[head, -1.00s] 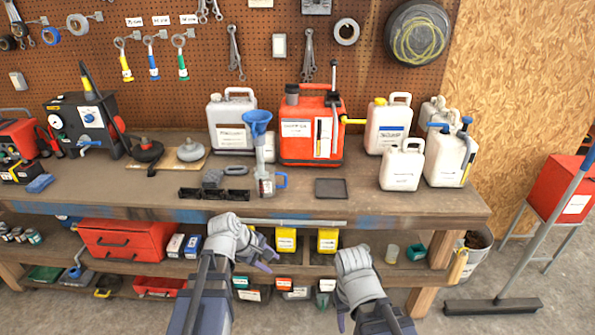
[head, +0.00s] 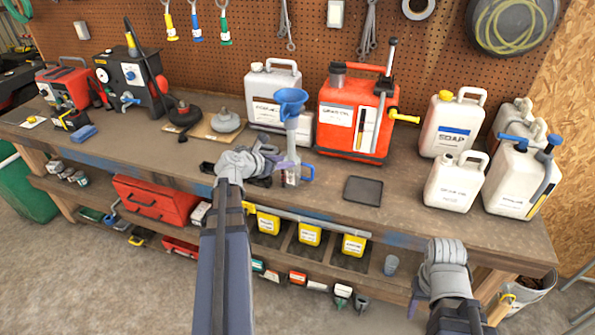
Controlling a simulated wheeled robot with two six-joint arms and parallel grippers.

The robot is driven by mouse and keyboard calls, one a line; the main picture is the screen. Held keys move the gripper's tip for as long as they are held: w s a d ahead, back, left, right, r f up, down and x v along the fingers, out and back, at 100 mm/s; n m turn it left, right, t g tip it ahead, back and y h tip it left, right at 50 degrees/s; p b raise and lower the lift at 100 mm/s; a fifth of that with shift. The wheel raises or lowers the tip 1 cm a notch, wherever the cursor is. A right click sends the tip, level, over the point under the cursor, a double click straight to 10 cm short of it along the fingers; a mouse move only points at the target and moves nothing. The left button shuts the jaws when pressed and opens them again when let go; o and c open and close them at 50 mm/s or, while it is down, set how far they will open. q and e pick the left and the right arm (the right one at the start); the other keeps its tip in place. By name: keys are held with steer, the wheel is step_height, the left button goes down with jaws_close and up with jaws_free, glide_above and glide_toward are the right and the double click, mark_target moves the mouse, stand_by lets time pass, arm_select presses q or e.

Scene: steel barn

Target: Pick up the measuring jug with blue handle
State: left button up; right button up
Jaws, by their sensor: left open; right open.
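The measuring jug with blue handle (head: 292,176) stands on the bench, clear-walled, with its blue handle on its right side. My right gripper (head: 415,305) is open and empty, low in front of the bench at the right.
A red canister (head: 352,125) and a white jerrycan (head: 270,88) stand behind the jug. A dark square tray (head: 362,190) lies to its right. White soap containers (head: 450,125) stand further right. The bench front between tray and edge is clear.

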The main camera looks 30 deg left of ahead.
mark_target(296, 161)
arm_select(q)
steer(key=b+x, duration=0.1)
steer(key=x, duration=0.2)
steer(key=b+x, duration=0.2)
steer(key=x, duration=0.2)
steer(key=shift+f+b, duration=0.3)
steer(key=shift+f, duration=0.05)
steer(key=shift+c, duration=0.2)
jaws_close()
stand_by(1.0)
